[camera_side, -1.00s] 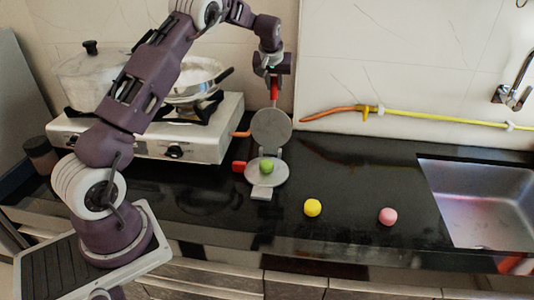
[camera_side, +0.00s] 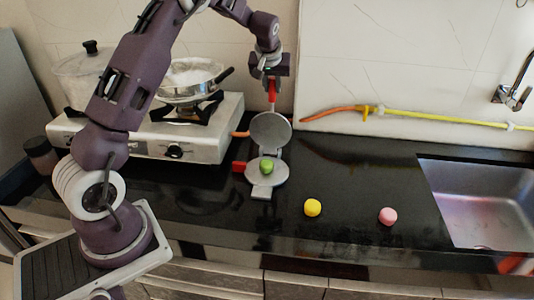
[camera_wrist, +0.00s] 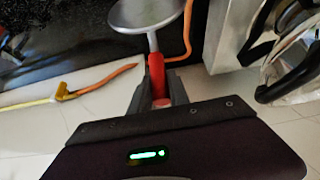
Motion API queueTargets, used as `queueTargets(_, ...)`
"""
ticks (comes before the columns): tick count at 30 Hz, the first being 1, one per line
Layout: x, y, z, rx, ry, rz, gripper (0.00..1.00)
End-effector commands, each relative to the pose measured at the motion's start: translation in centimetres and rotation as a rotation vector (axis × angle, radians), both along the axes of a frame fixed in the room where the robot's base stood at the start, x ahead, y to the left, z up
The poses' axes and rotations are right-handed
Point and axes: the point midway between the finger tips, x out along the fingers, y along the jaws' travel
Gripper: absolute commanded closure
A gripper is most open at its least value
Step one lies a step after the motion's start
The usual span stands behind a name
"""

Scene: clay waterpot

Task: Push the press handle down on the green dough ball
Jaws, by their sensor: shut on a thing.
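The press stands on the black counter with its round grey upper plate (camera_side: 271,129) raised and tilted up above its lower plate (camera_side: 272,178). The green dough ball (camera_side: 267,167) rests on the lower plate. My gripper (camera_side: 271,80) is above the upper plate, shut on the red press handle (camera_side: 272,95). In the wrist view the red handle (camera_wrist: 157,75) sits between the fingers of my gripper (camera_wrist: 158,95), with the upper plate (camera_wrist: 146,12) beyond it. The dough ball is not seen in the wrist view.
A yellow ball (camera_side: 312,207) and a pink ball (camera_side: 388,216) lie on the counter to the right. The sink (camera_side: 485,200) is at the far right. A stove (camera_side: 200,140) with pots stands left of the press. A yellow and orange hose (camera_side: 420,115) runs along the wall.

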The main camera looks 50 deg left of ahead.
Motion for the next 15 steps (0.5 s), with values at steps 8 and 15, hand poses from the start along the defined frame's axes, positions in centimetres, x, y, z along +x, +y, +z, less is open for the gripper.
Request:
queueTargets(8,-1.3,-1.4,0.3,-0.001,0.001,0.0,0.93)
queueTargets(15,-1.3,-1.4,0.3,-0.001,0.001,0.0,0.93)
